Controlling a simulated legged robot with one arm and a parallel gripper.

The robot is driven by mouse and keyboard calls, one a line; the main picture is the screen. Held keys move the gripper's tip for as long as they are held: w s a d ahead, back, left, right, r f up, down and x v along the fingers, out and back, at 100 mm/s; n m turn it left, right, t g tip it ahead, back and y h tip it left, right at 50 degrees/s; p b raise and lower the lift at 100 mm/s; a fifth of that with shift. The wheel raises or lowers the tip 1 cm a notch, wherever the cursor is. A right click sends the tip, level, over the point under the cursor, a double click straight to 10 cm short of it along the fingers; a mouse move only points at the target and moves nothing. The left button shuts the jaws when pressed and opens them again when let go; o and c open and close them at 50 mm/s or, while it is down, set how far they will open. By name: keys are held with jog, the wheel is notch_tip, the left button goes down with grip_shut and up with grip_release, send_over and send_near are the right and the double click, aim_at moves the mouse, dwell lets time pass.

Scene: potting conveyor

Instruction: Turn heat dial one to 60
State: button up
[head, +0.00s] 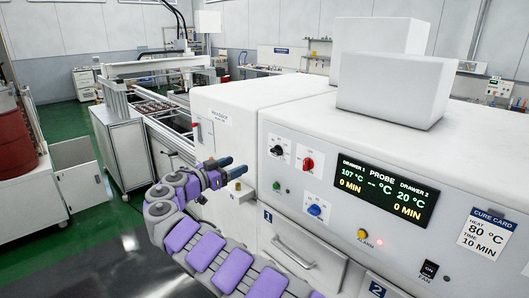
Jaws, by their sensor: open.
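The front panel of the white oven (342,181) carries a black knob (277,150), a red knob (308,164) and a blue knob (314,210). Their labels are too small to read, so I cannot tell which is heat dial one. The display (385,193) reads 107 °C and 0 MIN for drawer 1, and 20 °C and 0 MIN for drawer 2. My gripper (236,166) is open and empty, left of the knobs. It appears apart from the panel.
Drawer 1 (293,248) is below the knobs. A green button (277,186), yellow alarm button (362,233) and fan switch (428,269) are on the panel. A cure card (487,233) reads 80 °C, 10 MIN. A brass fitting (236,191) is below my gripper.

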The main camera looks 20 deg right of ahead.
send_near(273, 151)
jog(key=x, duration=0.4)
jog(key=shift+s+d+b, duration=0.15)
jog(key=shift+d+b, duration=0.1)
jog(key=shift+b, duration=0.15)
jog(key=shift+w+d+r, duration=0.1)
jog(key=shift+w+d, duration=0.4)
jog(key=shift+d, duration=0.05)
jog(key=shift+s+x, duration=0.15)
jog(key=shift+x, duration=0.9)
jog(key=shift+s+x, duration=0.15)
jog(key=shift+x, duration=0.9)
jog(key=shift+a, duration=0.25)
jog(key=shift+c, duration=0.6)
jog(key=shift+a, duration=0.2)
jog(key=c, duration=0.3)
jog(key=shift+d, duration=0.1)
jog(key=c, duration=0.6)
jog(key=shift+c, duration=0.2)
